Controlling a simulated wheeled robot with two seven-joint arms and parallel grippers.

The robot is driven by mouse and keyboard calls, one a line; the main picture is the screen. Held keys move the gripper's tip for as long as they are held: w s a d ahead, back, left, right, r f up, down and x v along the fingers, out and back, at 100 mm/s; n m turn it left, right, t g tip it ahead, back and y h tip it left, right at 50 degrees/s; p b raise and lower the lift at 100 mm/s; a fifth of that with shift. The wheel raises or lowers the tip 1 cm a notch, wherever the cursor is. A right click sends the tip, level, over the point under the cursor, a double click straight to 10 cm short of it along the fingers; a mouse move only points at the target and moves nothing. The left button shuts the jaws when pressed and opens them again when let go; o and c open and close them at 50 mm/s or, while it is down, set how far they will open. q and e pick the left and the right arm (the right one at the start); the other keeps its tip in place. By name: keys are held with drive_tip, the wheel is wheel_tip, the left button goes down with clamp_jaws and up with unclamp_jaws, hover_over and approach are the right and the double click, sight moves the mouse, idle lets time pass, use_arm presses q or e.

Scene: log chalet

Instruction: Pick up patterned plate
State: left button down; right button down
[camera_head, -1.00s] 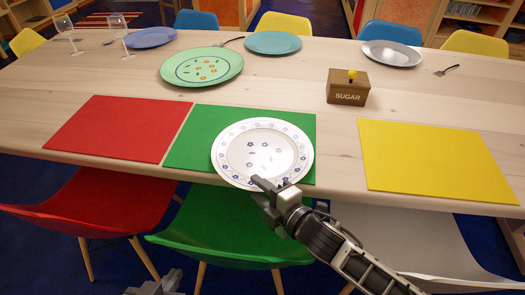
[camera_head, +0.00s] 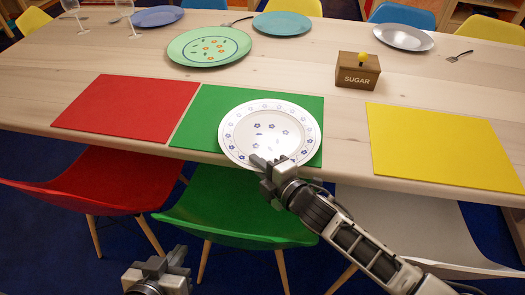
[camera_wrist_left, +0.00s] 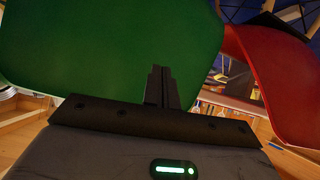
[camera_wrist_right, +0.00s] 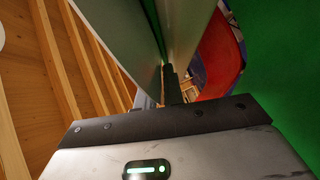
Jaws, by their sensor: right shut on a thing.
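The patterned plate (camera_head: 270,128) is white with small blue flowers. In the head view it lies on the green mat (camera_head: 195,130), its near rim at the table's front edge. My right gripper (camera_head: 266,164) is shut on the plate's near rim. In the right wrist view its fingers (camera_wrist_right: 170,85) are close together with a pale surface between and above them. My left gripper (camera_head: 158,270) is low at the front, below the table and apart from the plate. In the left wrist view its fingers (camera_wrist_left: 161,85) look together and empty.
A red mat (camera_head: 125,105) lies left and a yellow mat (camera_head: 445,145) right. A sugar box (camera_head: 357,72), a green plate (camera_head: 208,46) and other plates stand farther back. Red (camera_head: 90,185) and green (camera_head: 235,215) chairs are along the front edge.

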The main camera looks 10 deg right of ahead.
wheel_tip(320, 180, up, 3)
drive_tip(key=shift+r+p, duration=0.1)
drive_tip(key=shift+p, duration=0.2)
drive_tip(key=s+d+r+p, duration=0.1)
drive_tip(key=s+d+r, duration=0.2)
drive_tip(key=s+r, duration=0.85)
drive_tip(key=w+d+r+m+t+h, duration=0.1)
drive_tip(key=w+d+m+t+h, duration=0.1)
drive_tip(key=d+m+h, duration=0.4)
drive_tip(key=d+h, duration=0.2)
drive_tip(key=d, duration=0.3)
drive_tip(key=shift+w+r, duration=0.25)
drive_tip(key=shift+w, duration=0.05)
